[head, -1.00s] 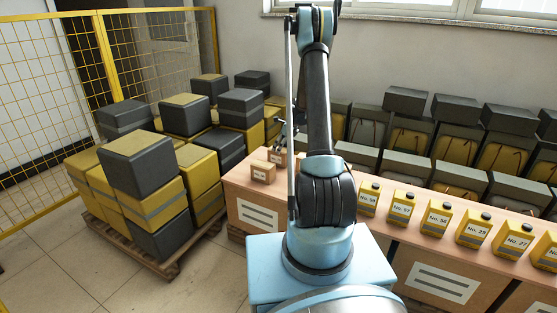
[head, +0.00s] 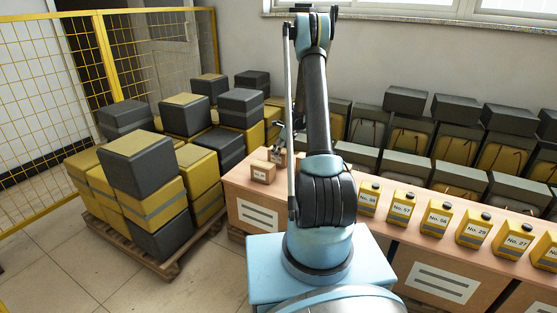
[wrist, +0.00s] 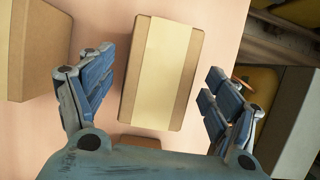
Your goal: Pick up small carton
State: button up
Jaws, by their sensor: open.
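A small brown carton (wrist: 160,75) with a pale strip along its top lies between the two open fingers of my gripper (wrist: 158,103) in the wrist view. There is a gap on both sides, and the fingers do not appear to touch it. In the head view my gripper (head: 281,135) is partly hidden by the arm, just above a small carton (head: 278,157) on the wooden bench (head: 235,180). A second carton (head: 263,171) stands nearer the front; a larger-looking carton (wrist: 28,50) shows at the left in the wrist view.
Another brown box edge (wrist: 138,143) shows beneath my gripper's palm. Yellow numbered canisters (head: 438,217) line the bench to the right. Dark and yellow crates (head: 405,100) stand behind, and a loaded pallet (head: 150,262) stands to the left.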

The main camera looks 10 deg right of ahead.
dwell(0.3)
jog(key=c, duration=1.8)
